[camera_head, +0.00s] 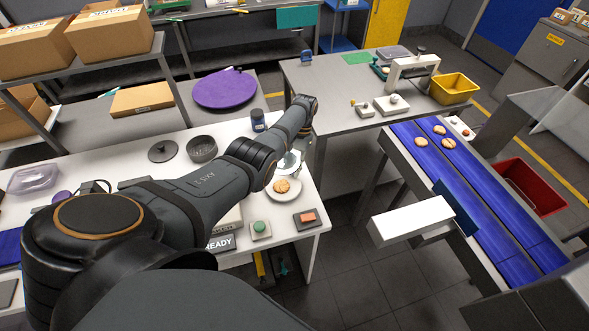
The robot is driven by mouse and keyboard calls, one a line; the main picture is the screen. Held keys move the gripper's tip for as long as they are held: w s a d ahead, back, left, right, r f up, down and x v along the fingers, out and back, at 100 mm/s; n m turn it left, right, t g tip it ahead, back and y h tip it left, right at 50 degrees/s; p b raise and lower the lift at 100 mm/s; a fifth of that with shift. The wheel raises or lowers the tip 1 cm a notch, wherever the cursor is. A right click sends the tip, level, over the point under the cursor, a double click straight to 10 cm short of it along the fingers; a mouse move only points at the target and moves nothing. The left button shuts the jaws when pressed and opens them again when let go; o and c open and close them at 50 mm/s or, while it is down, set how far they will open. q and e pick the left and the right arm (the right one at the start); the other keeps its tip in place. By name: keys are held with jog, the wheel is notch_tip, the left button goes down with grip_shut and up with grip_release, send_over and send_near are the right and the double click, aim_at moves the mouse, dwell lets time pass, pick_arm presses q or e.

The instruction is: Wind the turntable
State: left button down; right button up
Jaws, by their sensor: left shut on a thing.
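A small, pale round turntable (288,195) stands near the right end of the white table, with a golden biscuit (282,185) on top. My left arm reaches across from the lower left, and its wrist bends down beyond the turntable. My left gripper (290,163) is just behind the biscuit, at the far side of the turntable, and partly covered by my arm. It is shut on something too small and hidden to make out. My right gripper is not in view.
A green button box (260,230) and a red button box (307,219) stand in front of the turntable. A dark bowl (202,148) and a dark jar (258,120) are behind my arm. A blue conveyor (480,190) carrying several biscuits runs at the right.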

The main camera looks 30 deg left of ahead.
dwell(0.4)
pick_arm(q)
jog(key=c, duration=1.3)
grip_release()
jog(key=v, duration=0.7)
jog(key=shift+r, duration=0.2)
jog(key=shift+w+a, duration=0.1)
jog(key=shift+w, duration=0.05)
